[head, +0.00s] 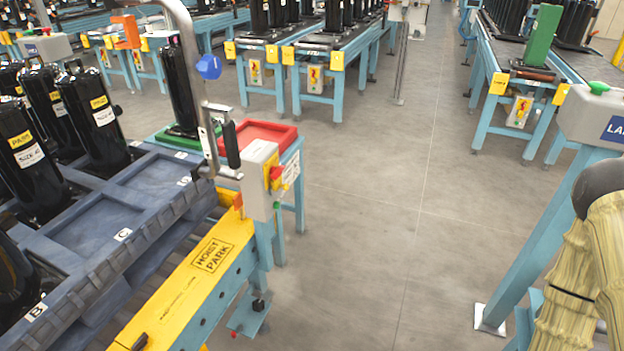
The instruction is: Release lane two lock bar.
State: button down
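I see no label reading lane two, so I cannot tell which part is its lock bar. At the upper right, a conveyor lane has a green upright plate (543,36) at its end, with a reddish-brown bar (533,74) low beside it. At the upper left, an orange upright plate (126,31) stands at another lane end. A grey box (592,112) at the right edge has a green button (599,87) on top and a blue sign, cut off after "LA". My covered arm shows at the lower right; my gripper is out of view.
A yellow beam (180,290) marked "HOIST PARK" and a grey-blue pallet (160,195) with black compressors fill the left. A red tray (257,135) and a curved metal hoist handle stand near the beam's end. The middle floor (380,220) is clear.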

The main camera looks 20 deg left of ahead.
aim_at(276, 185)
jog(key=i, duration=0.9)
jog(key=u, duration=1.8)
